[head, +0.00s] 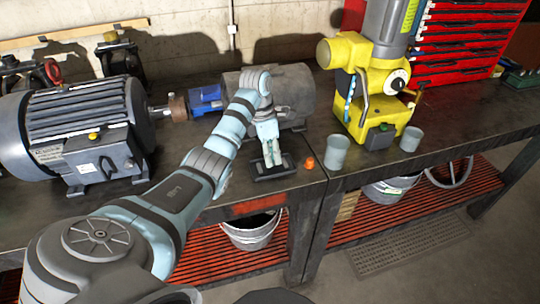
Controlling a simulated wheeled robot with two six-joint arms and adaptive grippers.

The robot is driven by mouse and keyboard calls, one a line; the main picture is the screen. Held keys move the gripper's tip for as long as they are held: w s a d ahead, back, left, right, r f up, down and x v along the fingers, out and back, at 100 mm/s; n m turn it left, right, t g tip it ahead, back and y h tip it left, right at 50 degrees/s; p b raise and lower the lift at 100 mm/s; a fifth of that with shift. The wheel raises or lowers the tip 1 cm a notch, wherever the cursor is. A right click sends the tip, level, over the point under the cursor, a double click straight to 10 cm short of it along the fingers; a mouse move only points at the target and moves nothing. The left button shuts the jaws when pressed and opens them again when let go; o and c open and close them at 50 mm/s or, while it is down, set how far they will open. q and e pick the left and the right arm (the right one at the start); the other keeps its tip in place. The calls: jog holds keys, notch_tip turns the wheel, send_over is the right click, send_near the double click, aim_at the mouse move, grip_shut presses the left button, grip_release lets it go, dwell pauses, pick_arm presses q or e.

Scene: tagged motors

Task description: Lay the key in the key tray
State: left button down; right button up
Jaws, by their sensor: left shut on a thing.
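My left gripper (273,162) points down over the small black key tray (288,170), near the front edge of the bench. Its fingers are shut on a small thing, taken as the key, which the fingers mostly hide. The fingertips are at or just above the tray floor; I cannot tell whether the key touches it. My right gripper is out of the picture.
An orange cap-like piece (309,163) stands just right of the tray. Two grey-green cups (337,153) (411,139) and a yellow machine (375,95) are farther right. A large grey motor (80,125) fills the left. A blue coupling motor (205,99) lies behind my arm.

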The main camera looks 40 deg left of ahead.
pick_arm(q)
jog(key=shift+f, duration=0.3)
jog(key=shift+f, duration=0.25)
jog(key=c, duration=1.7)
grip_release()
jog(key=r+p, duration=0.3)
jog(key=r, duration=0.1)
jog(key=a+r+p, duration=0.1)
jog(key=r+p, duration=0.2)
jog(key=r, duration=0.1)
jog(key=a+r+p, duration=0.1)
jog(key=r+p, duration=0.3)
jog(key=r, duration=0.1)
jog(key=shift+s+a, duration=0.1)
jog(key=shift+s, duration=0.1)
